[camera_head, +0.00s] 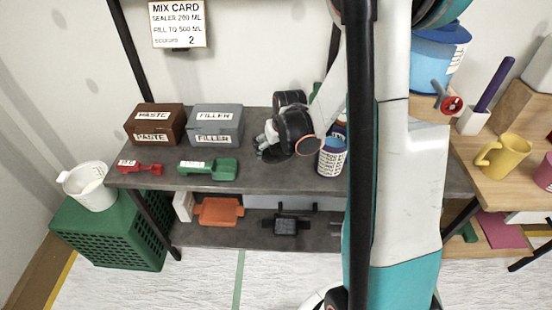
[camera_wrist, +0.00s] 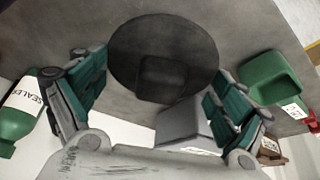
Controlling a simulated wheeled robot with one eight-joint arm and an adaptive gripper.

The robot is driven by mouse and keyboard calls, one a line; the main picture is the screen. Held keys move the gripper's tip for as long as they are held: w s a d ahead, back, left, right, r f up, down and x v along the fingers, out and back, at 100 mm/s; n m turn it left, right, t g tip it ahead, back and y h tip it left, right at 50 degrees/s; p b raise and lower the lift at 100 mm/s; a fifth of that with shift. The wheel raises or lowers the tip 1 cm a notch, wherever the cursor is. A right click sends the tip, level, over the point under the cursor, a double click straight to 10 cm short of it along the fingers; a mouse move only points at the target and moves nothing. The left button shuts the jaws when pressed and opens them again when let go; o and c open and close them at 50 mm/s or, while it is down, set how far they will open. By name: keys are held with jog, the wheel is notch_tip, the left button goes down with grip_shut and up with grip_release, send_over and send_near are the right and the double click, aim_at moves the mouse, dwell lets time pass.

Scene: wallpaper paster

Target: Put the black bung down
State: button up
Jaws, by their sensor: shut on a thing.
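The black bung (camera_wrist: 163,50) is a round dark disc with a raised block on it, and it fills the upper middle of the wrist view. My gripper (camera_wrist: 156,82) has its teal-and-grey fingers on either side of the bung and is shut on it. In the head view my gripper (camera_head: 268,150) is over the grey shelf top (camera_head: 260,182), between the grey FILLER box and the blue-and-white can. The bung is mostly hidden there by the gripper and wrist. Whether the bung touches the shelf top I cannot tell.
A grey FILLER box (camera_head: 216,124), brown PASTE box (camera_head: 156,124), green scoop (camera_head: 222,169) and red scoop (camera_head: 145,168) are left of the gripper. A blue-and-white can (camera_head: 332,160) stands close on its right. A SEALER bottle (camera_wrist: 22,105) shows in the wrist view. Bare shelf lies in front.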

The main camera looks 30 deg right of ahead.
aim_at(277, 153)
jog(key=shift+f+b, duration=0.75)
jog(key=shift+f, duration=1.35)
jog(key=shift+f, duration=0.1)
jog(key=o, duration=0.9)
jog(key=p+v, duration=0.4)
jog(key=v, duration=0.8)
